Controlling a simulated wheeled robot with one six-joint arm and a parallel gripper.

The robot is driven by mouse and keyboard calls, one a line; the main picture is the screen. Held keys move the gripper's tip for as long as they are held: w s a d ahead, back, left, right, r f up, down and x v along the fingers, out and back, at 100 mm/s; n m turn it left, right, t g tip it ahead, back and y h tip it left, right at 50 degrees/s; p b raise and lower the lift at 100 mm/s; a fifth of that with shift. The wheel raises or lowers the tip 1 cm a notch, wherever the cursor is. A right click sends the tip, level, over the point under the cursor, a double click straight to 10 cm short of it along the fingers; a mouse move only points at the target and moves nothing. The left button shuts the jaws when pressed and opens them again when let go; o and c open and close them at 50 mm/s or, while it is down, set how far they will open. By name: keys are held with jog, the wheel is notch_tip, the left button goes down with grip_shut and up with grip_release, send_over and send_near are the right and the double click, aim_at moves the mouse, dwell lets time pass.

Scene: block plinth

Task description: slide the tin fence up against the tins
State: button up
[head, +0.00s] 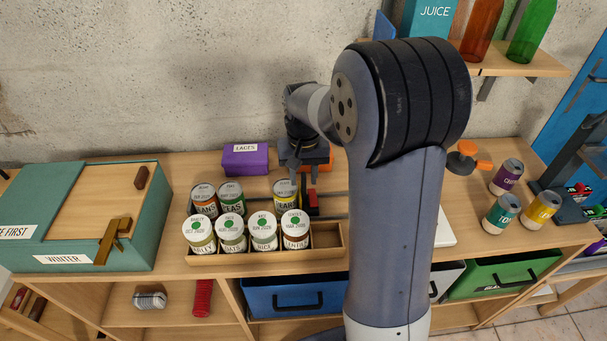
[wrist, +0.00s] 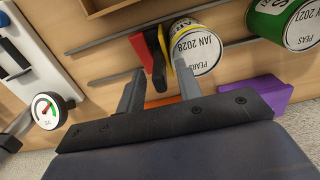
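The tin fence (head: 313,202) is a small red and black upright piece on dark rails, just right of the pears tin (head: 285,191). In the wrist view the fence (wrist: 150,50) stands close to the yellow-banded pears tin (wrist: 193,50); whether they touch is unclear. The peas tin (head: 231,197) and beans tin (head: 204,199) stand left of the pears tin. My gripper (wrist: 160,76) is open, with one finger on each side of the fence's black part and visible gaps. The right finger is between the fence and the pears tin, or overlaps the tin in view.
A purple box (head: 245,159) stands behind the tins. A dial gauge (wrist: 46,110) lies off to the side. Three loose tins (head: 506,177) stand at the right.

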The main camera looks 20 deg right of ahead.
jog(key=shift+f, duration=0.1)
jog(key=shift+c, duration=0.4)
grip_shut()
